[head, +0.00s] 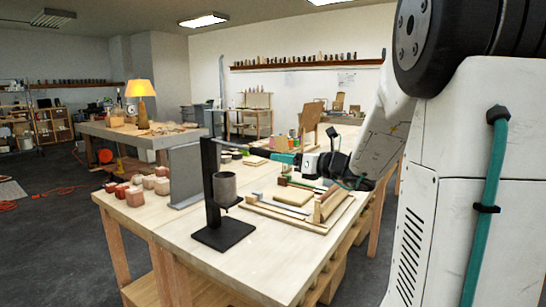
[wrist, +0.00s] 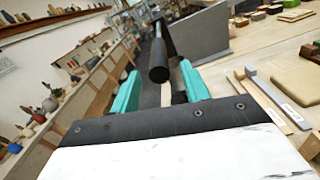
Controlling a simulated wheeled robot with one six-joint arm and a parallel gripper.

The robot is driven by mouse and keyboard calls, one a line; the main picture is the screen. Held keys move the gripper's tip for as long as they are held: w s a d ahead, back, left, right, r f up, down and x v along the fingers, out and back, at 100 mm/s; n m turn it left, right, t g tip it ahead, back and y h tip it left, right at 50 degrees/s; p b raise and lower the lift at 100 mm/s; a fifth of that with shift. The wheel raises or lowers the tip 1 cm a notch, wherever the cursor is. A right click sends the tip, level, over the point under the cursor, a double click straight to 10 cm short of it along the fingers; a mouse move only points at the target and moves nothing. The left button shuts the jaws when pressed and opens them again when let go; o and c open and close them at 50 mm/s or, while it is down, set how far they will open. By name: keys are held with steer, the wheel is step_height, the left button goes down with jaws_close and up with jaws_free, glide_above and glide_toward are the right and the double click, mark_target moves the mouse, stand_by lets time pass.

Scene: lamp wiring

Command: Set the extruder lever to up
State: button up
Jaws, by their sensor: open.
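A dark lever arm (head: 235,147) runs from the top of the post to the right, sloping slightly down towards my gripper (head: 284,157). In the wrist view the lever (wrist: 159,62) shows as a black rod with a thick rounded end. My gripper (wrist: 160,88) has its teal fingers apart, one on each side of the rod's end. I cannot tell whether they touch it.
A grey upright panel (head: 186,172) stands left of the extruder, with several reddish and pale blocks (head: 135,190) beyond it. A wooden tray with strips (head: 300,208) lies to the right. The table (head: 180,227) is bare in front of the extruder.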

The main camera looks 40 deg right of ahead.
steer(key=shift+x, duration=2.1)
